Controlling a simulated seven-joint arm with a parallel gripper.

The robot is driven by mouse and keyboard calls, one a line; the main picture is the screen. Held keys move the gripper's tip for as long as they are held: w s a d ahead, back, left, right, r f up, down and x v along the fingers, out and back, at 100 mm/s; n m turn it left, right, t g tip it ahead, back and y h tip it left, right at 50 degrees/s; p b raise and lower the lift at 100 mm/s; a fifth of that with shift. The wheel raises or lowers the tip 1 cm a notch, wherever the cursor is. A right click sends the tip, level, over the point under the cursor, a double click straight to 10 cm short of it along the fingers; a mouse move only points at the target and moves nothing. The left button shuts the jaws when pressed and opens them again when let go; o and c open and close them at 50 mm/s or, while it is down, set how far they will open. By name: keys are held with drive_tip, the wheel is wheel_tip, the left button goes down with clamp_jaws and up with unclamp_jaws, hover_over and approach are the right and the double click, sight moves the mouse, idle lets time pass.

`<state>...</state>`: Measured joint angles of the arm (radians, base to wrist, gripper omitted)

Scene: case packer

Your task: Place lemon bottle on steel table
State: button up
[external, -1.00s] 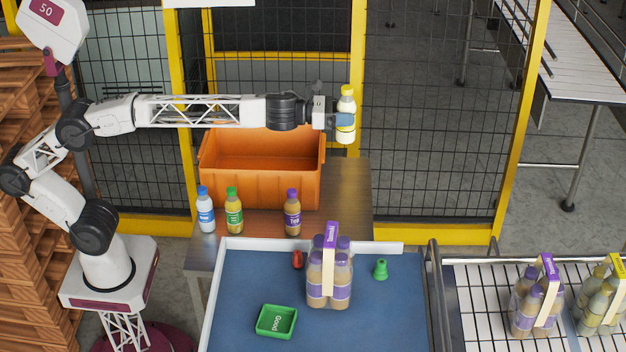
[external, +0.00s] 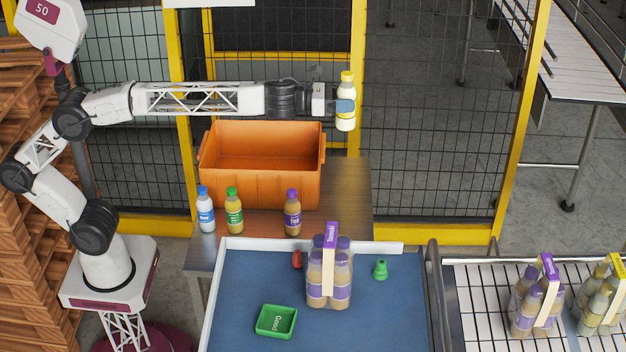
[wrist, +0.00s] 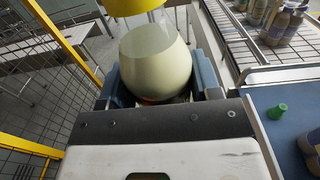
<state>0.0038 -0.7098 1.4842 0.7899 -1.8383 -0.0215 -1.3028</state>
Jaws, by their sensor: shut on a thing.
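The lemon bottle (external: 346,92) has a yellow cap, a pale body and a yellow-edged label. My gripper (external: 344,106) is shut on it and holds it upright in the air, behind and to the right of the orange crate. In the wrist view the pale bottle (wrist: 155,60) sits between the two blue fingers, its yellow cap at the top edge. The steel table (external: 345,195) stands below, with the crate on it and bare surface at its right side.
The orange crate (external: 262,190) looks empty. Blue-, green- and purple-capped bottles (external: 234,212) stand along the table's front. A blue tray surface (external: 250,275) in front holds a purple-capped bottle pack (external: 329,275), a green dish (external: 276,321) and small green and red items. Yellow-framed mesh fencing (external: 430,130) rises behind.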

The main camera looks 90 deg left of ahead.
drive_tip(key=shift+s+a+f+n+y, duration=0.1)
drive_tip(key=shift+s+n+y, duration=0.2)
drive_tip(key=shift+y, duration=0.1)
drive_tip(key=shift+s+a+f+n+y, duration=0.15)
drive_tip(key=shift+s+f+n+y, duration=0.2)
drive_tip(key=shift+y, duration=0.35)
drive_tip(key=s+a+r+n+g+y, duration=0.1)
drive_tip(key=s+n+g+y, duration=0.55)
drive_tip(key=s, duration=0.55)
drive_tip(key=s+a+n+g+y, duration=0.2)
drive_tip(key=s+n+g+y, duration=0.5)
drive_tip(key=s, duration=0.5)
wheel_tip(320, 180, down, 33)
drive_tip(key=t, duration=0.1)
drive_tip(key=shift+d+m+y, duration=0.25)
drive_tip(key=shift+m+y, duration=0.15)
drive_tip(key=shift+y, duration=0.05)
wheel_tip(320, 180, down, 6)
drive_tip(key=shift+f, duration=0.1)
drive_tip(key=shift+f, duration=1.8)
